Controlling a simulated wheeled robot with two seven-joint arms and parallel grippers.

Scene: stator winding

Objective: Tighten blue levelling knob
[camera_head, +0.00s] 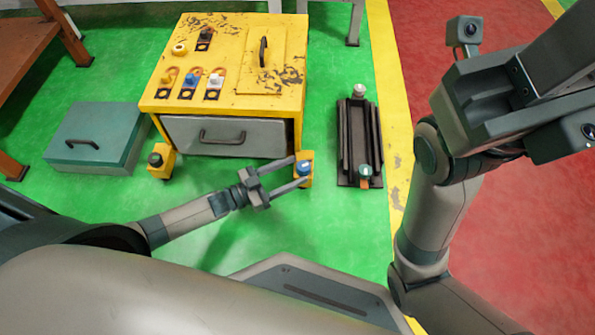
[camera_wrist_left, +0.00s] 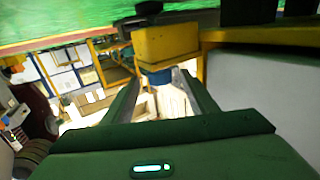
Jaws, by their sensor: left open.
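The blue levelling knob (camera_head: 304,168) sits on a yellow corner foot at the front right of the yellow cabinet (camera_head: 222,99). In the left wrist view the blue knob (camera_wrist_left: 157,79) shows against a yellow block (camera_wrist_left: 166,43). My left gripper (camera_head: 299,171) is open, with its two fingers pointing right at the knob. In the left wrist view its fingertips (camera_wrist_left: 159,76) lie on either side of the knob; whether they touch it I cannot tell. My right arm is at the right of the head view, but its gripper does not show.
Another foot with a black knob (camera_head: 156,160) stands at the cabinet's front left. A teal box (camera_head: 120,125) lies left of it. A dark rail fixture (camera_head: 343,140) with a teal knob (camera_head: 365,171) stands to the right. The green floor in front is clear.

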